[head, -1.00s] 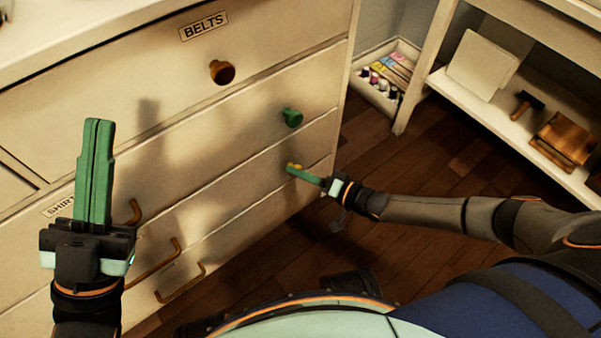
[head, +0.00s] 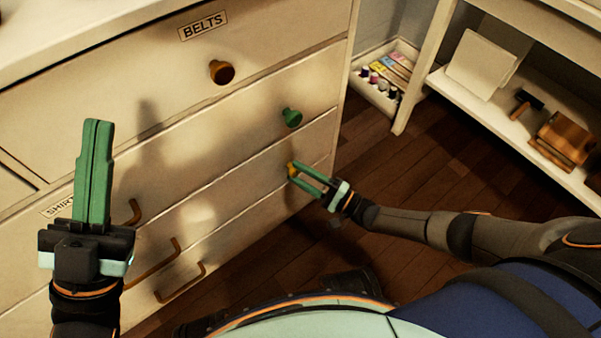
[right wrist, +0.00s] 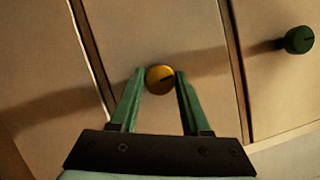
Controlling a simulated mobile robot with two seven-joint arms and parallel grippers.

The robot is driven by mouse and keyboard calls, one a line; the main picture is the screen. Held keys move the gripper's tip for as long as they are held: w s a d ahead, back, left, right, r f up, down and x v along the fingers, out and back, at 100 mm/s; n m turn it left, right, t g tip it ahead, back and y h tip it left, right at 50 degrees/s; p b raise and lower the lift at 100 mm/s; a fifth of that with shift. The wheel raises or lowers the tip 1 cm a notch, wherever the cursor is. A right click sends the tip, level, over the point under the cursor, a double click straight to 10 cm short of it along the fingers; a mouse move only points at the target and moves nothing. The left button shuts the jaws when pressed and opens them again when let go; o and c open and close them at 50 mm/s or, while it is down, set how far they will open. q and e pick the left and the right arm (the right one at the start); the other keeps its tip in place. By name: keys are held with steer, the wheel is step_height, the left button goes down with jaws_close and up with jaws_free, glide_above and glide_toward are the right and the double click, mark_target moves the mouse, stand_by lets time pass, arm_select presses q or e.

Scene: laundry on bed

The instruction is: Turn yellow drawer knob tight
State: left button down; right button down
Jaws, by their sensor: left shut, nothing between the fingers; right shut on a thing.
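The yellow knob (head: 291,168) sits on the front of a lower drawer, near its right end. In the right wrist view the yellow knob (right wrist: 160,79) shows a dark slanted mark on its face. My right gripper (head: 296,172) is shut on the knob, with one green finger on either side of it, as the right wrist view (right wrist: 160,82) also shows. My left gripper (head: 97,122) is shut and empty, pointing up in front of the dresser at the left.
A green knob (head: 292,117) is on the drawer above, and a brown knob (head: 222,72) is on the BELTS drawer. Bronze handles (head: 181,283) stick out at lower left. A white shelf (head: 480,103) stands at right. Dark wood floor (head: 420,160) lies between.

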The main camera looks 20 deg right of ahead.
steer(key=shift+m+t, duration=0.3)
steer(key=shift+m, duration=0.4)
steer(key=shift+c, duration=1.9)
jaws_free()
steer(key=v, duration=1.2)
steer(key=shift+s+d, duration=0.15)
steer(key=shift+f, duration=0.15)
